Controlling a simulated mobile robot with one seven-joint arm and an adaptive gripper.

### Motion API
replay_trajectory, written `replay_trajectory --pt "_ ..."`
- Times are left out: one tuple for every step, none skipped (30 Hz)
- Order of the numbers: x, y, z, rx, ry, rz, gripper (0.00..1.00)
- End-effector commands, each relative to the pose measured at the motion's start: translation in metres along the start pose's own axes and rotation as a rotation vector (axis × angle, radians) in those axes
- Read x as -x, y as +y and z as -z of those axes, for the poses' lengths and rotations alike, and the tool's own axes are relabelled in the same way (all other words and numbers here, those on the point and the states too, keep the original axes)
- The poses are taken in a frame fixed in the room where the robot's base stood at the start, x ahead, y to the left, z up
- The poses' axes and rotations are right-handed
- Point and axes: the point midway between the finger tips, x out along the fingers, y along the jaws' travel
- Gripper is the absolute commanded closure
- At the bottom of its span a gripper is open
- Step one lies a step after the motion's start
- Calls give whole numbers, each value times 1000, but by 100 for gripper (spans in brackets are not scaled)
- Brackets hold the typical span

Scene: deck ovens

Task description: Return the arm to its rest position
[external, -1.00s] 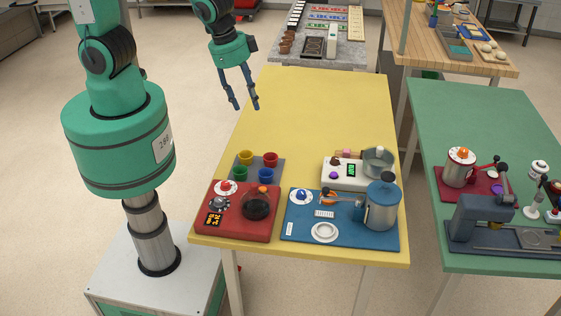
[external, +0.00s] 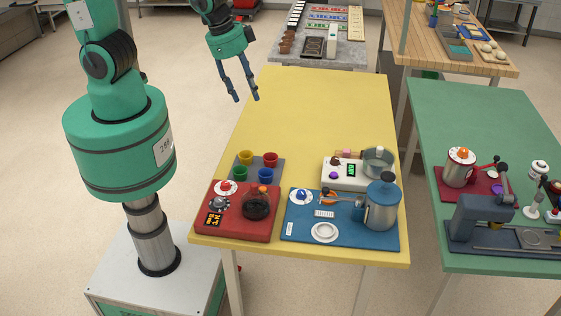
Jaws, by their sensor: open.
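My gripper (external: 246,99) is open and empty, with its two dark fingers apart and pointing down. It hangs in the air at the far left edge of the yellow table (external: 325,120), touching nothing that I can see. My green arm leads up from it and out of the top of the picture. My green column stands to the left of the table.
The yellow table's near half holds a red board (external: 240,225) with a dark pot, a grey tray of coloured cups (external: 265,160), a blue board with a metal canister (external: 382,205), and a white scale (external: 345,175). Its far half is clear. A green table (external: 480,110) stands right.

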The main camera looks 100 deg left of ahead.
Motion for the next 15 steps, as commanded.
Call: replay_trajectory --pt "0 0 0 0 0 0 55" --pt "0 0 0 0 0 0 55" --pt "0 0 0 0 0 0 55" --pt "0 0 0 1 1 0 55" --pt "1 0 0 1 2 0 55" --pt "2 -1 0 3 3 0 55" --pt "2 -1 0 5 5 1 55" --pt "3 -1 0 7 7 1 55" --pt "5 -2 0 10 10 1 55" --pt "7 -3 0 13 13 1 55" --pt "9 -3 0 17 17 2 55" --pt "12 -4 0 23 22 3 55" --pt "14 -5 -1 27 25 3 55" --pt "18 -6 -1 32 31 3 55" --pt "22 -7 -2 39 37 3 55"
